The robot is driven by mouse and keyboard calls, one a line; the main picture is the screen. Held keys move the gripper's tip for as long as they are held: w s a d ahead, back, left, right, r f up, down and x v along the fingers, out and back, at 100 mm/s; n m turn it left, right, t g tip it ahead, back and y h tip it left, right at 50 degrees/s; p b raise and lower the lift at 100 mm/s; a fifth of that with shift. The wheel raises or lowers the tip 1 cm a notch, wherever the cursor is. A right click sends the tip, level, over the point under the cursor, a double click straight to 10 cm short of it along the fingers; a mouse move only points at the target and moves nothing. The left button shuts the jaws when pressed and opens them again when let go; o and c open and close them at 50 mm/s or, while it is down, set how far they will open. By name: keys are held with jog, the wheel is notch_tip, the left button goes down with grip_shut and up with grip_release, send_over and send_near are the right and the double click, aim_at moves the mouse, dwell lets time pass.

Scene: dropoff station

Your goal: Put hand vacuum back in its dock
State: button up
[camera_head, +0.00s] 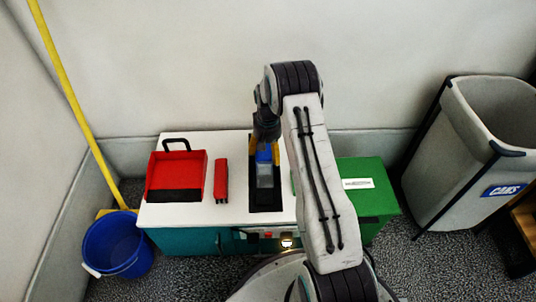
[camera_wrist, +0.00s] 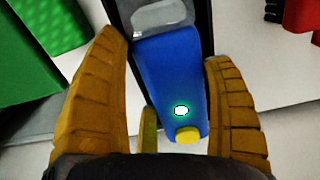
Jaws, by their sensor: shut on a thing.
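The hand vacuum (camera_head: 265,174) has a blue body and a clear grey front. It lies lengthwise over the black dock (camera_head: 265,201) on the white cabinet top. My gripper (camera_head: 264,153) is shut on its blue end from above, one yellow-brown finger on each side. In the wrist view the blue body (camera_wrist: 165,80) lies between the fingers, with a yellow button and a lit white oval near its end. A dark strip of the dock (camera_wrist: 200,25) shows beside it. I cannot tell whether the vacuum touches the dock or is fully seated.
On the white cabinet top (camera_head: 233,205), a red dustpan-like tray (camera_head: 192,168) and a narrow red object (camera_head: 221,180) lie left of the dock. A green box (camera_head: 375,200) stands right, partly behind my arm. A blue bucket (camera_head: 117,240) and grey bin (camera_head: 470,150) stand on the floor.

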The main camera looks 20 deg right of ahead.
dwell(0.4)
jog(key=o, duration=1.1)
jog(key=shift+f, duration=0.1)
jog(key=shift+o, duration=0.2)
jog(key=shift+r, duration=0.2)
